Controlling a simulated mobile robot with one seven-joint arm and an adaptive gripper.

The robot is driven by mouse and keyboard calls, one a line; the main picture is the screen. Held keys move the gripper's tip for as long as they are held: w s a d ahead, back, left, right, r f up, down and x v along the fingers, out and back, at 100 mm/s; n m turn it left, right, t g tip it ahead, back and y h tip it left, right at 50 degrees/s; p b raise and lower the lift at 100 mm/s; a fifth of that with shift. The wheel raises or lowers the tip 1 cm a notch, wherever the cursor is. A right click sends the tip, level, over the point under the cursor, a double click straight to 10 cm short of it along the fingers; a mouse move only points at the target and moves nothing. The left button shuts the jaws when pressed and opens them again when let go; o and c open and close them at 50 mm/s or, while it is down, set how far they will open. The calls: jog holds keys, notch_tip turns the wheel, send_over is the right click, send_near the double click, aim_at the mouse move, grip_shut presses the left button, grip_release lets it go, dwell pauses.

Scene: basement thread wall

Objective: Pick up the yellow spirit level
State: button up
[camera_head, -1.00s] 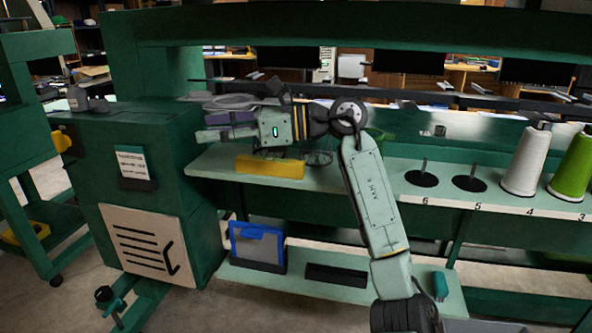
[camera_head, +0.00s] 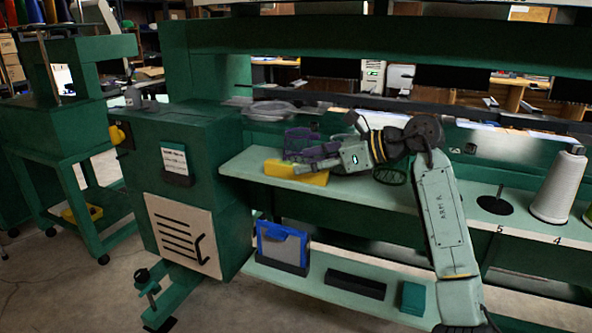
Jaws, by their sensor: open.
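The yellow spirit level (camera_head: 290,171) lies on the pale green upper shelf (camera_head: 248,168), near the shelf's left end. It looks like a plain yellow bar, and my gripper partly covers its right side. My gripper (camera_head: 303,157) is open and points left, just above and behind the level's right part. I cannot tell whether it touches the level. A dark purple shape (camera_head: 302,141) shows right at the gripper; how it sits relative to the fingers is unclear.
A dark green round basket (camera_head: 391,173) stands right of the level under my arm. Grey coiled cable (camera_head: 272,110) lies behind. A green cabinet (camera_head: 207,150) bounds the shelf's left end. A thread cone (camera_head: 558,185) and a spindle (camera_head: 495,204) stand farther right.

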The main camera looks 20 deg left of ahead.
aim_at(291, 164)
jog(key=x, duration=0.2)
jog(key=p+x, duration=0.1)
jog(key=x, duration=0.2)
jog(key=shift+a+r, duration=0.1)
jog(key=shift+r, duration=0.15)
jog(key=shift+c, duration=0.2)
grip_shut()
